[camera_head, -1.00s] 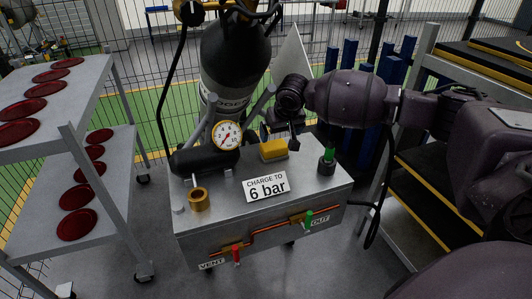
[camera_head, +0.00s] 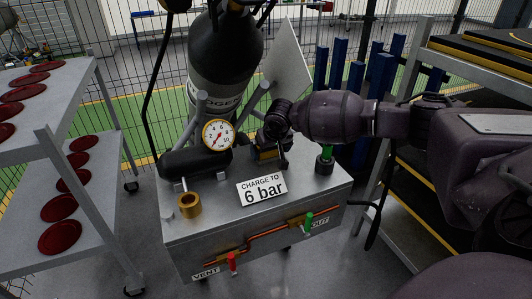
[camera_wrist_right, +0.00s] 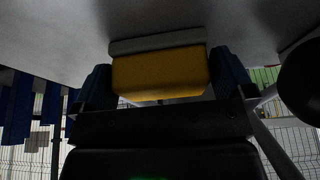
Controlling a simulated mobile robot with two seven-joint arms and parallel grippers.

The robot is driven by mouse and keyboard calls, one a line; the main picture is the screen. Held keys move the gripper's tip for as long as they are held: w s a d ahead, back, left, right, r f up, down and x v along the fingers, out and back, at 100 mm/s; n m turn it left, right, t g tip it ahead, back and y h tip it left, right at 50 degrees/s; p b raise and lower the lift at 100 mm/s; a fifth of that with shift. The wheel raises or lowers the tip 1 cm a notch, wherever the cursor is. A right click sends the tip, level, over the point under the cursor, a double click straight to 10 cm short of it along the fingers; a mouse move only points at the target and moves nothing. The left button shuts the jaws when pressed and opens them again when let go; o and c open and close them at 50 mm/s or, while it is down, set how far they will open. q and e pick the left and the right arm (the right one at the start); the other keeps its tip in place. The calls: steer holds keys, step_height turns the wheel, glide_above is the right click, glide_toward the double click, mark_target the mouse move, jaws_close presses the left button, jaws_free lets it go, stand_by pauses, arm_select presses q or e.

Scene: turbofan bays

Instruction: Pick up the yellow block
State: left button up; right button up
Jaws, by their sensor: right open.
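The yellow block (camera_wrist_right: 161,74) lies on the grey top of the cart (camera_head: 222,232), with a grey strip along one side. In the head view the block (camera_head: 267,155) is mostly hidden by my right gripper (camera_head: 273,150), which is down at it. In the right wrist view my right gripper (camera_wrist_right: 165,85) is open, with one dark finger on each side of the block. I cannot tell whether the fingers touch it. My left gripper is in neither view.
A black gas cylinder (camera_head: 225,60) and a pressure gauge (camera_head: 218,135) stand behind and left of the block. A brass ring (camera_head: 189,205), a "6 bar" sign (camera_head: 262,190) and a green-topped fitting (camera_head: 325,160) are close by. Shelves with red discs (camera_head: 60,237) stand left.

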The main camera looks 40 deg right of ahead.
steer(key=shift+r, duration=0.2)
steer(key=c, duration=0.6)
steer(key=shift+c, duration=0.3)
step_height(320, 180, up, 10)
steer(key=shift+f+p, duration=0.2)
steer(key=shift+p, duration=1.05)
steer(key=shift+r, duration=0.2)
